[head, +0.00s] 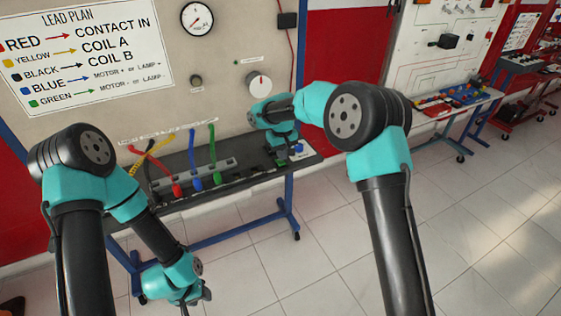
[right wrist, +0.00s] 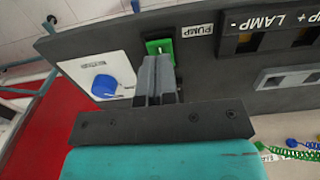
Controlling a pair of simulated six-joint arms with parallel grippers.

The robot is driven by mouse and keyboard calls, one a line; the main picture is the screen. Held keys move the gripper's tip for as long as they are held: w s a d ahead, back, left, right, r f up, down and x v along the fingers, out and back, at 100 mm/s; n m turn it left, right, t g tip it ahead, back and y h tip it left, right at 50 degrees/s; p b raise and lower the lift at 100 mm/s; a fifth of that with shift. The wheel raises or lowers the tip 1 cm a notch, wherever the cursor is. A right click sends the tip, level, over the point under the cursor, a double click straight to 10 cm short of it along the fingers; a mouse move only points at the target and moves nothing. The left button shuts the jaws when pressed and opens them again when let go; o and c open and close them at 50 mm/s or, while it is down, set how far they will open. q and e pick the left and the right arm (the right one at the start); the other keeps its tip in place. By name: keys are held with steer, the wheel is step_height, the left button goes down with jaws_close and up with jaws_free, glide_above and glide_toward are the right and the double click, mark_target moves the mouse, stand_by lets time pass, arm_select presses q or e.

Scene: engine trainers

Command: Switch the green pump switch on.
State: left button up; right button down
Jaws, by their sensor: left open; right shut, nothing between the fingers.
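The green pump switch (right wrist: 160,45) is on the dark panel in the right wrist view, beside a label (right wrist: 197,30) reading PUMP. A small pale lever or mark shows on it; I cannot tell its on or off position. My right gripper (right wrist: 156,62) is shut and empty, its fingertips at the near edge of the switch and covering part of it. I cannot tell whether they touch it. In the head view my right gripper (head: 279,152) is over the right end of the panel shelf. My left gripper (head: 192,300) hangs low, open and away from the panel.
A blue knob (right wrist: 105,86) on a white plate sits beside the switch. LAMP terminals (right wrist: 265,40) lie on its other side. Several coloured leads, including a red plug (head: 177,190), stand along the shelf. The floor (head: 340,240) is clear.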

mark_target(282, 163)
steer(key=shift+f, duration=1.3)
stand_by(0.9)
steer(key=shift+r, duration=3.55)
steer(key=shift+f, duration=0.1)
steer(key=s+d+f+m+y, duration=0.1)
steer(key=s+d+f+y, duration=0.1)
steer(key=s+d+f, duration=0.7)
steer(key=s+d+f+m+y, duration=0.15)
steer(key=s+f, duration=0.35)
steer(key=f, duration=0.8)
steer(key=s+d+f+m, duration=0.1)
steer(key=s+f, duration=0.3)
steer(key=s, duration=0.7)
steer(key=s+d+f+m, duration=0.2)
steer(key=s+d+f, duration=0.2)
steer(key=s, duration=0.7)
steer(key=shift+s+d+f+t, duration=0.15)
steer(key=shift+d+f+t, duration=0.25)
steer(key=shift+f, duration=0.1)
